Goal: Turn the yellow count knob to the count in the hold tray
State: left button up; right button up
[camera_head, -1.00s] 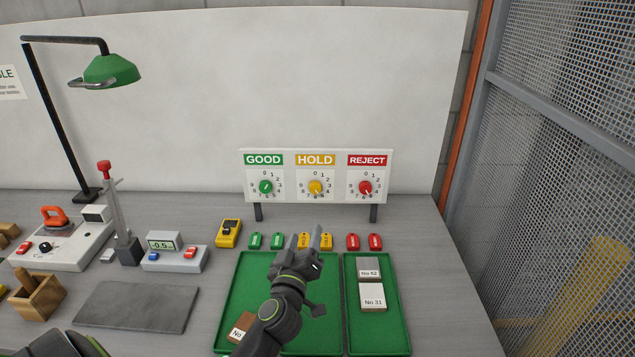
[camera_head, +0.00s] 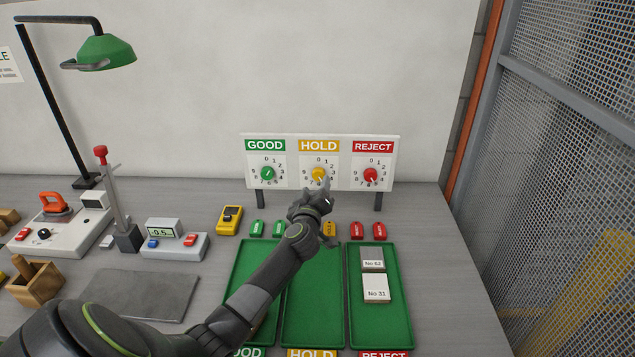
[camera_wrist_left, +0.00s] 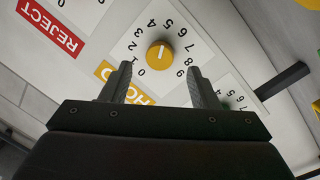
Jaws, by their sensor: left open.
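The yellow count knob (camera_head: 318,174) sits on the panel under the HOLD sign (camera_head: 319,146). In the left wrist view the knob (camera_wrist_left: 159,54) shows a white mark pointing between about 4 and 5. My left gripper (camera_head: 323,184) is just in front of its dial. In the wrist view its open fingers (camera_wrist_left: 160,68) stand either side of the knob, apart from it. The green hold tray (camera_head: 313,310) is the middle one; its visible part is empty, and my left arm covers its upper left. My right gripper is out of view.
The green knob (camera_head: 267,173) and red knob (camera_head: 371,175) flank the yellow one. The reject tray (camera_head: 395,320) holds boards No 62 (camera_head: 373,264) and No 31 (camera_head: 376,294). Coloured tags (camera_head: 368,231) lie below the panel. A yellow meter (camera_head: 229,220) stands left.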

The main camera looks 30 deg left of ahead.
aim_at(318, 177)
pick_arm(q)
jog(key=x, duration=0.3)
jog(key=shift+w+a+f+b, duration=0.1)
jog(key=shift+w+f+b, duration=0.05)
jog(key=shift+w+b, duration=0.15)
jog(key=shift+w+a, duration=0.15)
jog(key=shift+w, duration=0.2)
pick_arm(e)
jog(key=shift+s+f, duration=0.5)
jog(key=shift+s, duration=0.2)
pick_arm(q)
jog(key=shift+c, duration=0.5)
jog(key=c, duration=0.9)
jog(key=shift+o, duration=0.2)
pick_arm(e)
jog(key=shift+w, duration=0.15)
